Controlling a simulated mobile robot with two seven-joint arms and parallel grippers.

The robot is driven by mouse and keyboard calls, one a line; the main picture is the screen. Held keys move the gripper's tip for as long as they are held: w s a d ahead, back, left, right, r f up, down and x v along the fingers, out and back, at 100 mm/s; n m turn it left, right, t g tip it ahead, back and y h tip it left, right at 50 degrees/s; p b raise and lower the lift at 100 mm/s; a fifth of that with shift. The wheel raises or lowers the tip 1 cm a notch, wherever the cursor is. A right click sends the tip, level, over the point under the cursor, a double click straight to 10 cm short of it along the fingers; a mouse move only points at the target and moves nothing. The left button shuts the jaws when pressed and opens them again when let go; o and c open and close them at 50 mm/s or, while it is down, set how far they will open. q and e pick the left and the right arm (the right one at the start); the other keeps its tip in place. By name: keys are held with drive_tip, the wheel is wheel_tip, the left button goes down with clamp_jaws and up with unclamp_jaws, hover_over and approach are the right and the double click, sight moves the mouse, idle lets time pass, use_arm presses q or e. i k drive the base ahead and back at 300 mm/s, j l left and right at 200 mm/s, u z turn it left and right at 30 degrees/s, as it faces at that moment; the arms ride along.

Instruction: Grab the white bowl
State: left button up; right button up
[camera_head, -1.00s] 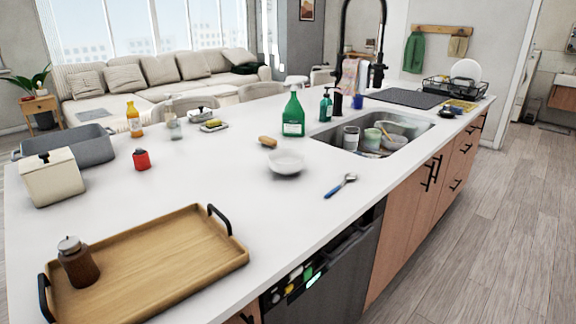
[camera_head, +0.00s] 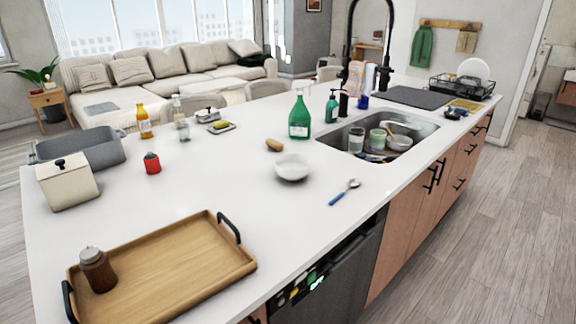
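The white bowl (camera_head: 292,168) sits upright on the white island counter (camera_head: 200,195), near its middle. It is left of the sink and looks empty. Nothing touches it. Neither of my grippers shows in the head view.
A blue-handled spoon (camera_head: 345,192) lies right of the bowl, and a brown sponge-like item (camera_head: 274,145) lies behind it. A green bottle (camera_head: 299,116) stands farther back. The sink (camera_head: 412,129) holds several dishes. A wooden tray (camera_head: 190,262) with a pepper mill (camera_head: 98,270) is at front left.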

sight(290, 167)
drive_tip(key=u, duration=0.4)
drive_tip(key=l+u, duration=0.15)
drive_tip(key=u, duration=0.2)
drive_tip(key=l+u, duration=0.1)
drive_tip(key=u, duration=0.3)
drive_tip(key=l+u, duration=0.7)
drive_tip(key=l, duration=0.15)
drive_tip(key=k+l+u, duration=0.2)
drive_tip(key=l, duration=0.25)
drive_tip(key=k+l+u, duration=0.15)
drive_tip(key=l, duration=0.25)
drive_tip(key=k+l, duration=0.15)
drive_tip(key=l, duration=0.15)
drive_tip(key=k+l+u, duration=0.1)
drive_tip(key=l, duration=0.2)
drive_tip(key=k+l, duration=0.15)
drive_tip(key=l, duration=0.1)
